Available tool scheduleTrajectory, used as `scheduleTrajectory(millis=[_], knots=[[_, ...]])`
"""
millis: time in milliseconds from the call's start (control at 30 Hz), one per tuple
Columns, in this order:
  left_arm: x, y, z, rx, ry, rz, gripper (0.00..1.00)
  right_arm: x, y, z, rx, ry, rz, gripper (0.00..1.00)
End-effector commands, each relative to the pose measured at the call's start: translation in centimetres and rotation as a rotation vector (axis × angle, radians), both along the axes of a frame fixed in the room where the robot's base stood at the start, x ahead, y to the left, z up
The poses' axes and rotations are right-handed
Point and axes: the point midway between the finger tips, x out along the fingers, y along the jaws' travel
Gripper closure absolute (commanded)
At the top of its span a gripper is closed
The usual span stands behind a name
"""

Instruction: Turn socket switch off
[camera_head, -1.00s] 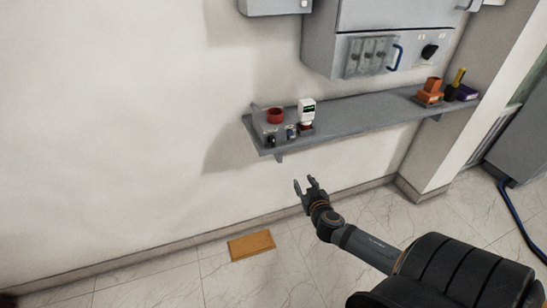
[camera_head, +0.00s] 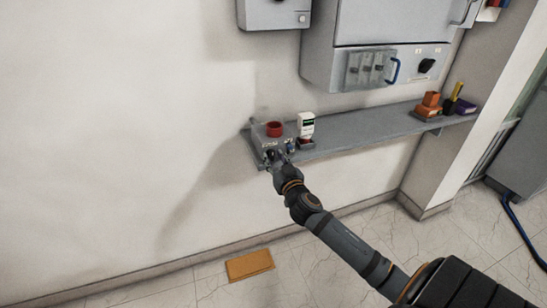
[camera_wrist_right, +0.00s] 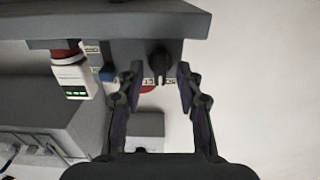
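The grey socket box (camera_head: 258,140) sits at the left end of the wall shelf. A black rotary switch (camera_wrist_right: 158,62) shows on its face in the right wrist view, beside a blue part (camera_wrist_right: 106,74). My right gripper (camera_head: 274,156) is at the front of the box and covers part of it in the head view. In the right wrist view, my right gripper (camera_wrist_right: 160,78) is open, with one finger on each side of the switch. I cannot tell whether the fingers touch it. My left gripper is not in view.
The grey shelf (camera_head: 365,127) runs along the wall. A white device with a green display (camera_head: 306,125) stands right of a red round part (camera_head: 274,129). Orange blocks (camera_head: 428,105) sit at the far right. A grey cabinet (camera_head: 385,25) hangs above.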

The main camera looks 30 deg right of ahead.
Motion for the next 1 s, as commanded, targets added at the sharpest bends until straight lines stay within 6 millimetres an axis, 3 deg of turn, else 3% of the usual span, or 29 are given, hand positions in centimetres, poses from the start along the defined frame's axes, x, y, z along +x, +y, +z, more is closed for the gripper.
scheduleTrajectory(millis=[367,633,1000], knots=[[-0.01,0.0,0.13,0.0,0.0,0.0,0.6,0.91,-0.18,-0.02,-0.001,0.0,0.001,0.64],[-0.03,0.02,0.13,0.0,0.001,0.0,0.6,0.89,-0.17,-0.02,0.0,0.0,0.001,1.0],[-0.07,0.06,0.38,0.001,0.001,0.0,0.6,0.89,-0.14,0.04,-0.052,0.014,0.001,1.0]])
